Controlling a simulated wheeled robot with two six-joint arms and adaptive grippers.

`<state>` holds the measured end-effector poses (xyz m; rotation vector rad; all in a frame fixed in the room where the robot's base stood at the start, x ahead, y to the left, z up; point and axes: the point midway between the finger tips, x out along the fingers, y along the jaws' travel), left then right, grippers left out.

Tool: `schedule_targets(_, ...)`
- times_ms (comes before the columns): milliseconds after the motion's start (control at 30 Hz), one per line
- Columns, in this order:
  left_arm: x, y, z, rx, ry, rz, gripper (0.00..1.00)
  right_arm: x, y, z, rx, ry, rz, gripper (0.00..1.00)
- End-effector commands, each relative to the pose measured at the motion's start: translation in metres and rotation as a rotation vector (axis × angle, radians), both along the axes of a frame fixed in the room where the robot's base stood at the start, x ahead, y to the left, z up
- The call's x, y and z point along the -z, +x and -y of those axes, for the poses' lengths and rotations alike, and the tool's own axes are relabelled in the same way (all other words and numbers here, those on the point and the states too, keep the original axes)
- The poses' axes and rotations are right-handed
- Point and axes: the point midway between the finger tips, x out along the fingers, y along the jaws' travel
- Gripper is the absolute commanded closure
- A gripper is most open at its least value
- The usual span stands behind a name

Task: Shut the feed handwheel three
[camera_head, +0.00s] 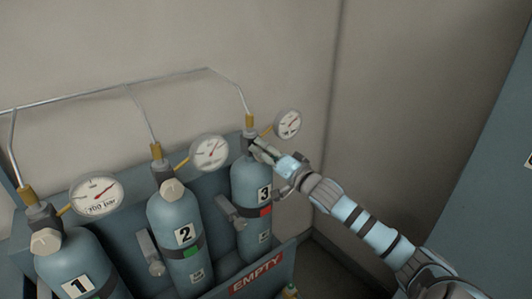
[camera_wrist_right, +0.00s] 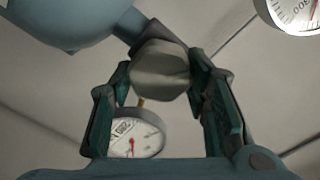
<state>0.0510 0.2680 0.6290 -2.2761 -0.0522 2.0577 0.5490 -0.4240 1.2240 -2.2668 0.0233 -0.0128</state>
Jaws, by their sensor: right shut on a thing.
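Cylinder 3 (camera_head: 252,212), blue-grey with a "3" label and a red band, stands at the right end of the rack. Its handwheel (camera_wrist_right: 160,70) is a pale faceted knob, seen in the right wrist view between the two fingers. In the head view the handwheel is hidden behind my right gripper (camera_head: 262,150), which reaches the valve from the right. My right gripper (camera_wrist_right: 162,88) is shut on the handwheel, one finger on each side. The gauge of cylinder 3 (camera_head: 288,124) is just above and right of the gripper. My left gripper is not in view.
Cylinder 2 (camera_head: 180,236) and cylinder 1 (camera_head: 78,268), with their own knobs and gauges, stand to the left. A thin pipe (camera_head: 80,97) runs above. The rack's front bears an "EMPTY" sign (camera_head: 257,275). A wall stands close behind; a blue-grey panel (camera_head: 500,190) is at right.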

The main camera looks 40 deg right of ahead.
Motion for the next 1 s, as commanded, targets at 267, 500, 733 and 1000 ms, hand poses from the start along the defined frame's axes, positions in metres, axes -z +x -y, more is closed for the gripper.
schedule_targets(267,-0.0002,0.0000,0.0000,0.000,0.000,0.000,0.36,-0.0014,0.0003,0.0003,-0.003,0.256,0.011,0.85)
schedule_targets(500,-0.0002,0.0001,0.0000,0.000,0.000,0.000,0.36,0.0000,0.0002,0.0006,-0.003,0.484,0.015,0.85)
schedule_targets(733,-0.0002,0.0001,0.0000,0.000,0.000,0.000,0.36,0.0011,0.0001,0.0008,-0.004,0.691,0.018,0.85)
schedule_targets(1000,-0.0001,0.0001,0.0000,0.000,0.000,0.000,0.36,0.0022,0.0001,0.0008,-0.004,0.871,0.022,0.85)
